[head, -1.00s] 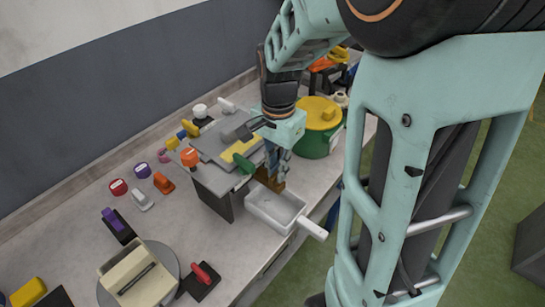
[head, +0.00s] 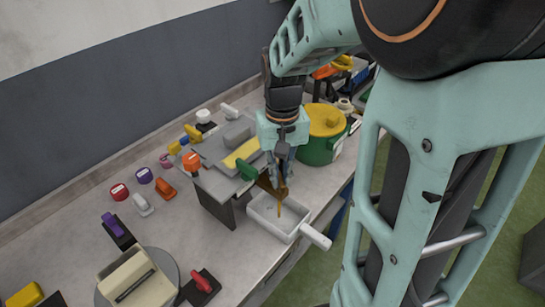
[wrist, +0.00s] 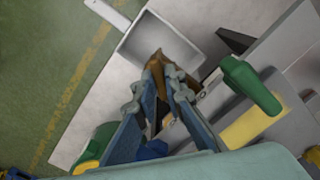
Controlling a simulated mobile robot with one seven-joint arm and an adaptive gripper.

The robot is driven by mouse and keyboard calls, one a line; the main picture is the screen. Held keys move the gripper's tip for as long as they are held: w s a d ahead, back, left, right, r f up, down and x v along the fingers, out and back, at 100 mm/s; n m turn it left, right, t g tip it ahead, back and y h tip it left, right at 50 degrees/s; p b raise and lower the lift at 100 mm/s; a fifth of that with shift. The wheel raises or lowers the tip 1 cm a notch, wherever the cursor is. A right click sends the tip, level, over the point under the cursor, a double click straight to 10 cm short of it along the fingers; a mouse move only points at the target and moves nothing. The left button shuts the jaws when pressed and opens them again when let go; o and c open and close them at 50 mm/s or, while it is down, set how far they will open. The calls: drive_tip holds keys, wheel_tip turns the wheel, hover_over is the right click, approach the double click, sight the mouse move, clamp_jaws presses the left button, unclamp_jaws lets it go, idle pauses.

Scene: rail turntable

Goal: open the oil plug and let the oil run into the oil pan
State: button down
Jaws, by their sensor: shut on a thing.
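The oil pan (head: 258,222) is a pale rectangular tray with a white handle, on the bench in front of the grey machine. It also shows at the top of the wrist view (wrist: 187,28). My gripper (head: 276,178) points down at the machine's front edge, above the pan. Its fingers (wrist: 166,78) are shut on a brown piece (wrist: 157,64), seemingly the oil plug, which also shows in the head view (head: 266,184). A thin amber streak (head: 281,208) runs down from beside it into the pan. The plug's seat is hidden.
The grey machine (head: 212,180) has a green handle (head: 245,167) close to my gripper. A green pot with a yellow lid (head: 325,120) stands just right of my wrist. Small coloured tools and a round turntable (head: 172,262) lie to the left.

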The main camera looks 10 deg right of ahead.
sight(280, 178)
drive_tip(key=n, duration=0.5)
drive_tip(key=shift+w, duration=0.1)
drive_tip(key=shift+n, duration=0.3)
idle(0.4)
drive_tip(key=c, duration=2.3)
unclamp_jaws()
drive_tip(key=shift+r, duration=0.1)
wheel_tip(280, 178, up, 12)
